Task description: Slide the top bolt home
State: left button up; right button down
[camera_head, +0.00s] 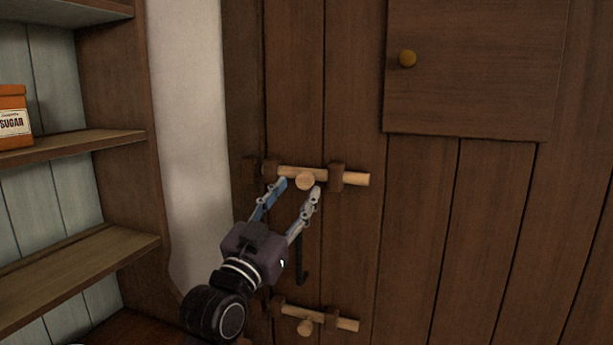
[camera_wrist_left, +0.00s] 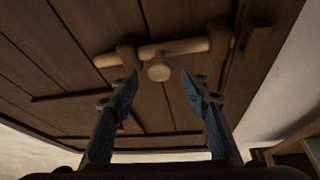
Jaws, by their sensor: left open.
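The top bolt (camera_head: 352,179) is a pale wooden rod with a round knob (camera_head: 305,181), lying across a dark plank door. It runs through two brown brackets, and its right end sticks out past the right bracket (camera_head: 336,177). Its left end sits at the left bracket (camera_head: 270,171); no rod shows between that and the dark keeper (camera_head: 250,171) on the frame. My left gripper (camera_head: 300,187) is open, its fingertips either side of and just short of the knob. The wrist view shows the knob (camera_wrist_left: 159,68) between and beyond the open fingers, apart from both. My right gripper is out of view.
A lower bolt (camera_head: 347,324) with its own knob sits below, and a dark hook (camera_head: 301,265) hangs between. A small hatch (camera_head: 480,75) with a brass knob is at upper right. Shelves (camera_head: 75,262) with a sugar box (camera_head: 13,118) stand at left.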

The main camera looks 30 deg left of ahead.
aim_at(303, 183)
pick_arm(q)
jog(key=p+x, duration=0.1)
jog(key=x, duration=0.4)
jog(key=shift+w, duration=0.1)
jog(key=shift+f, duration=0.1)
grip_shut()
